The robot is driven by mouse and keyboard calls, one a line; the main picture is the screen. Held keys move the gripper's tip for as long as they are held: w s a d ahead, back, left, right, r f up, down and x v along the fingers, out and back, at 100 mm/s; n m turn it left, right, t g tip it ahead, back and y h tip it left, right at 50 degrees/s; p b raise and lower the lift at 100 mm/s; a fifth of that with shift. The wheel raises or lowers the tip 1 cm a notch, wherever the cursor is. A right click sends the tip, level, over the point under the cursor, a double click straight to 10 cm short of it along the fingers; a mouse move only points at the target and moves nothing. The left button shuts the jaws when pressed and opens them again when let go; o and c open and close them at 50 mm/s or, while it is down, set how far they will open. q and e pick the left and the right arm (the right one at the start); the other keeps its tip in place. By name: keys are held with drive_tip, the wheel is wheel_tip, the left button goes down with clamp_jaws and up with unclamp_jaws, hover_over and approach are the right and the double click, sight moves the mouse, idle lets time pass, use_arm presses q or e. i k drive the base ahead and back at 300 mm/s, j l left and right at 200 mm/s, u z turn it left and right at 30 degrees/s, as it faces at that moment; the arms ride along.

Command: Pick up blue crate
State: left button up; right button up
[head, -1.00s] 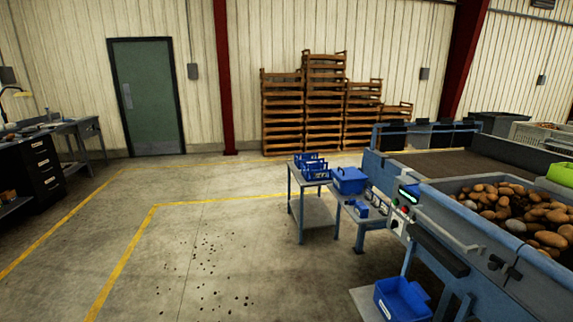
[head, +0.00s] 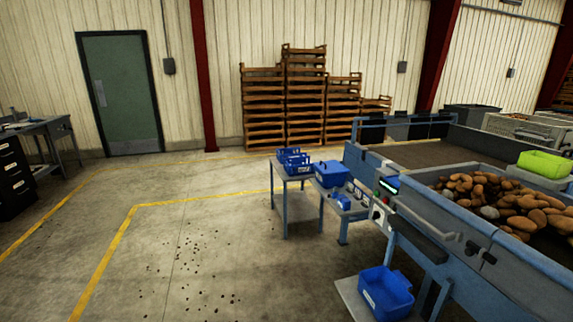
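A blue crate (head: 386,294) with a pale label sits on a low grey shelf (head: 350,297) at the lower right, beside the grader's frame. Another blue crate (head: 331,174) stands on a small side table by the grader's control panel. Several blue baskets (head: 293,160) sit on a grey stand (head: 292,176) to its left. I cannot tell which blue one is meant. Neither of my grippers shows in the head view.
The grader (head: 470,245) fills the right side, with potatoes (head: 505,193) and a green crate (head: 543,164) on it. Wooden crates (head: 305,100) are stacked by the back wall. The concrete floor (head: 200,250) at left and centre is open, with scattered dark bits.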

sight(291, 155)
drive_tip(key=i+j+u, duration=0.1)
drive_tip(key=i+u, duration=0.35)
drive_tip(key=i, duration=2.9)
drive_tip(key=i+j+z, duration=0.15)
drive_tip(key=i, duration=1.4)
drive_tip(key=i+j+z, duration=0.1)
drive_tip(key=i, duration=0.65)
drive_tip(key=j, duration=0.1)
